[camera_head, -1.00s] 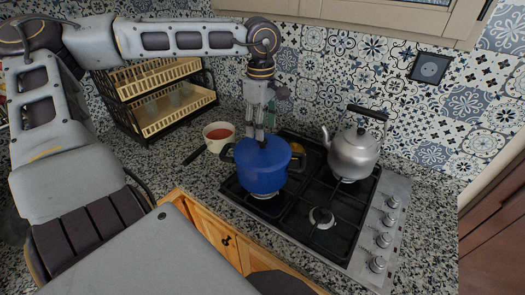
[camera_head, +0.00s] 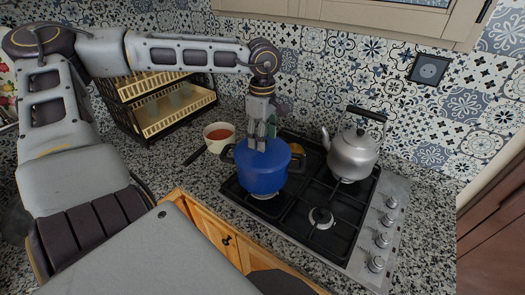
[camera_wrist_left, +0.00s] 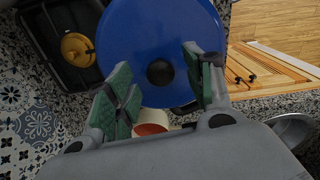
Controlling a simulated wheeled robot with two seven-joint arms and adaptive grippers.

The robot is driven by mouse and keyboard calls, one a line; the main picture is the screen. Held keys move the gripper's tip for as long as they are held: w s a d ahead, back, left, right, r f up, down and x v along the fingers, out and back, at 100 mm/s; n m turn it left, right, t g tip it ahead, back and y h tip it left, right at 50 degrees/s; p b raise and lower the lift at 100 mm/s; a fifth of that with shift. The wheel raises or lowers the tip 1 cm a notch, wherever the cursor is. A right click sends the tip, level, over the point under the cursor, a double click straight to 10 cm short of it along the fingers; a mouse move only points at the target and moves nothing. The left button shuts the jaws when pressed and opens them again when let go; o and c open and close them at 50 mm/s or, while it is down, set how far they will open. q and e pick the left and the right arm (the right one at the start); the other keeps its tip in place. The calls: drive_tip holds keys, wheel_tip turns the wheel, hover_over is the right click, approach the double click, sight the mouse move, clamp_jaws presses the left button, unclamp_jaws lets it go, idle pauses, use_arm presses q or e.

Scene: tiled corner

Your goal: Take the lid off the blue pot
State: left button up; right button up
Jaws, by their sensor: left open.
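The blue pot (camera_head: 262,178) stands on the front-left burner of the hob in the head view, with dark handles at its sides. Its blue lid (camera_head: 240,152) is on it; the lid also fills the top of the left wrist view (camera_wrist_left: 140,30), with a round black knob (camera_wrist_left: 160,72). My left gripper (camera_head: 262,148) points down over the lid. In the left wrist view its green-padded fingers (camera_wrist_left: 162,82) are apart, one on each side of the knob. Whether they touch the lid cannot be told. My right gripper is not in view.
A silver kettle (camera_head: 352,155) stands on the back-right burner of the gas hob (camera_head: 293,228). A bowl of red soup (camera_head: 218,136) sits close left of the pot. A two-tier dish rack (camera_head: 160,105) stands behind on the granite counter.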

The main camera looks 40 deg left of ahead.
use_arm(q)
drive_tip(key=shift+f, duration=0.9)
clamp_jaws()
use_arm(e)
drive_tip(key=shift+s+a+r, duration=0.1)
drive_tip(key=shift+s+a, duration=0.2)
